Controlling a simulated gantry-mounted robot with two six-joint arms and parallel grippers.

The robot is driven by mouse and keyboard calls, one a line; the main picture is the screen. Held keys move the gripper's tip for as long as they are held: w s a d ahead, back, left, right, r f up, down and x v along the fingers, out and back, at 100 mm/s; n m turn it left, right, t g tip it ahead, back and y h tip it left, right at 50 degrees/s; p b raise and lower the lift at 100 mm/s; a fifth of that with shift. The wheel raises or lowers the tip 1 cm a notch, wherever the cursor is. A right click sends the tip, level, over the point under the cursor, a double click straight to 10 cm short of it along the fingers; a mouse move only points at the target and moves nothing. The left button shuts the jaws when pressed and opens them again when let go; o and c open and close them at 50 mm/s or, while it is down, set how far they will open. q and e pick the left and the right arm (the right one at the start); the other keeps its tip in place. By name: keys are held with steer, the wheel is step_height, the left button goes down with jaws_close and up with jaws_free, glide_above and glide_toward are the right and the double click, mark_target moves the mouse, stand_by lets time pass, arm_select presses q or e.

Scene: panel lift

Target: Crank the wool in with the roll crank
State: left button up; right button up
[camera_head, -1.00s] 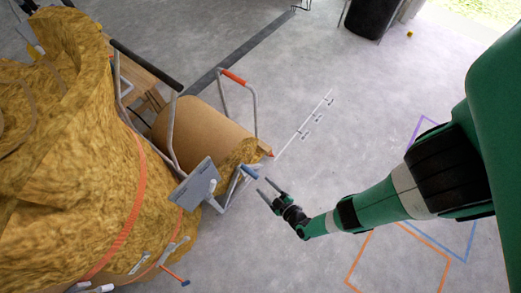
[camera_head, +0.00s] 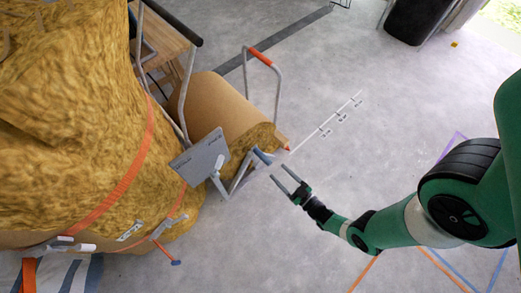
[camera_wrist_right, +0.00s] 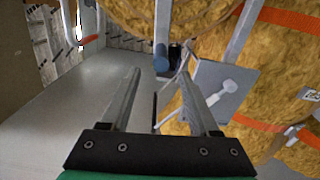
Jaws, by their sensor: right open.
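The roll crank has a blue grip (camera_head: 262,155) at the low end of the grey frame, beside the wool roll (camera_head: 215,105), which is wrapped in brown paper with yellow wool at its near end. In the right wrist view the blue grip (camera_wrist_right: 160,56) stands ahead, beyond the fingertips and between their lines. My right gripper (camera_head: 287,178) is open and empty, a short way right of and below the grip in the head view, apart from it. It also shows in the right wrist view (camera_wrist_right: 160,85). My left gripper is not in view.
A grey plate (camera_head: 200,157) with a pale lever sits just left of the crank. A huge strapped wool bale (camera_head: 65,110) fills the left. A frame with an orange grip (camera_head: 260,56) spans the roll. A black bin (camera_head: 418,18) stands far back.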

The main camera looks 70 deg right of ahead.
mark_target(255, 149)
steer(key=b+x, duration=0.1)
steer(key=x, duration=1)
steer(key=shift+w+b, duration=0.25)
steer(key=shift+b, duration=0.15)
jaws_close()
stand_by(0.8)
